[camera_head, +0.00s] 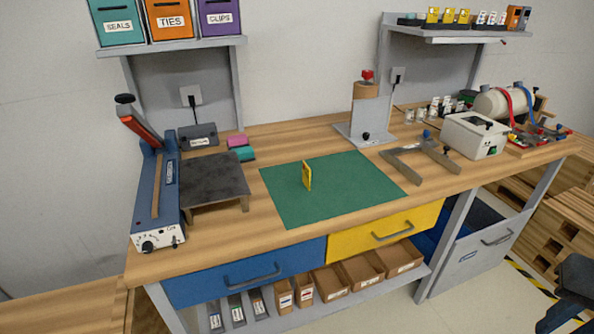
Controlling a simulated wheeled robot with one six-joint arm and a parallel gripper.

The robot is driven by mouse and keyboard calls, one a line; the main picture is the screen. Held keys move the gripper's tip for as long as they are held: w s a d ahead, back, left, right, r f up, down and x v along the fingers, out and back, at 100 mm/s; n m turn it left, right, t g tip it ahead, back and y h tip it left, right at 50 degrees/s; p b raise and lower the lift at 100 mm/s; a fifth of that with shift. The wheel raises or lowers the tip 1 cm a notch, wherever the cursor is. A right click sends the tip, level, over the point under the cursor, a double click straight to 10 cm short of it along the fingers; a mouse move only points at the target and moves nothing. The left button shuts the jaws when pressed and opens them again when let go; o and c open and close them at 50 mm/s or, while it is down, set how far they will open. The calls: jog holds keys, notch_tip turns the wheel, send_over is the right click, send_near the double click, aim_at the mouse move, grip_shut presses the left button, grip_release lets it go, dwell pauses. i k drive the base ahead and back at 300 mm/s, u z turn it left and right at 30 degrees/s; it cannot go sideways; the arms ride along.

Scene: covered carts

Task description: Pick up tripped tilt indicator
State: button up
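A small yellow upright piece (307,175), which looks like a tilt indicator, stands on the green mat (345,205) on the workbench. It is turned nearly edge-on, so I cannot tell whether it is tripped. Several similar small yellow pieces (433,16) and white pieces (491,18) stand on the upper right shelf (470,35); their markings are too small to read.
A blue sealer (170,200) with a raised lever and a dark low stand (215,180) are left of the mat. A grey post stand (363,122), a grey angled bracket (405,165) and a white box (474,135) lie right. The mat is otherwise clear.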

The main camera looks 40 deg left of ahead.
aim_at(306, 172)
jog(key=u, duration=0.6)
jog(key=i, duration=0.65)
jog(key=u, duration=1.1)
jog(key=i, duration=0.25)
jog(key=u, duration=0.15)
